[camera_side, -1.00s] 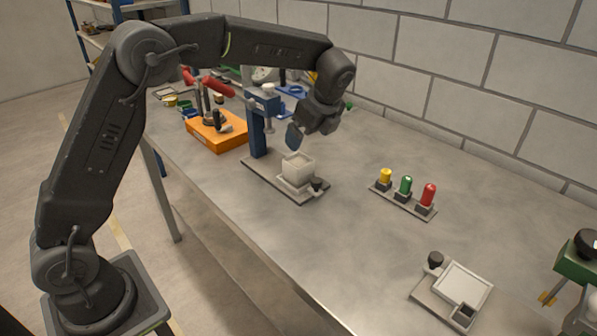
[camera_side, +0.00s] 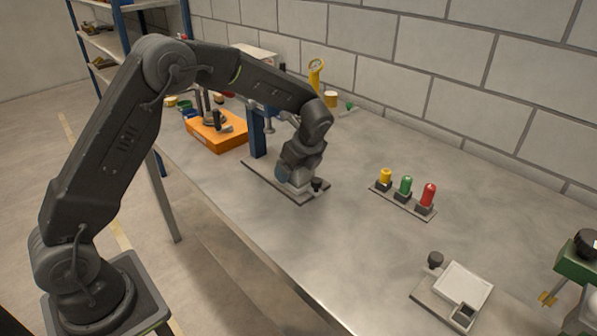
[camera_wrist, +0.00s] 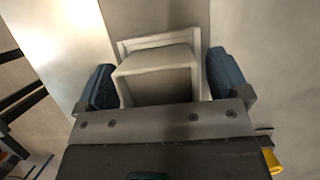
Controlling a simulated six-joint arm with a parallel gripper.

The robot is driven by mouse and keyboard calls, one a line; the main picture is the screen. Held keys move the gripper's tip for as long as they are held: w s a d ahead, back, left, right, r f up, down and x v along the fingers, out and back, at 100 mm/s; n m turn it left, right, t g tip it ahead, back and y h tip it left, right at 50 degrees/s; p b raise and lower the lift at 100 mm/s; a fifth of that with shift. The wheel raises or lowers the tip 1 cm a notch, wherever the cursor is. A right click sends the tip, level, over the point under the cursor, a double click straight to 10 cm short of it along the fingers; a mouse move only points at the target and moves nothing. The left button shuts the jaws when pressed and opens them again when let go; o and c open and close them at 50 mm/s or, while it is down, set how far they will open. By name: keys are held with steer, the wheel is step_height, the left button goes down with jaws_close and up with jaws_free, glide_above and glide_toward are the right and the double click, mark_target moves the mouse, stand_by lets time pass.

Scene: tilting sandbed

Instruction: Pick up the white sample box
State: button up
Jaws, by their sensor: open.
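The white sample box (camera_wrist: 158,82) sits between my gripper's two blue fingers in the wrist view, on a pale base with a raised rim (camera_wrist: 150,40). My gripper (camera_wrist: 165,80) is open, with one finger on each side of the box. A narrow gap shows beside the box at the left finger; contact at the right finger is hard to tell. In the side view my gripper (camera_side: 296,180) is low over the base plate (camera_side: 262,176) and hides most of the box.
A blue post (camera_side: 257,135) stands on the same plate just behind my gripper, and a black knob (camera_side: 317,184) is close at its right. An orange box (camera_side: 215,133) is at the left. Yellow, green and red lamps (camera_side: 405,186) stand right. The bench between is clear.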

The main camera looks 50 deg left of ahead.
steer(key=shift+c, duration=0.2)
steer(key=c, duration=1.1)
steer(key=shift+r, duration=0.1)
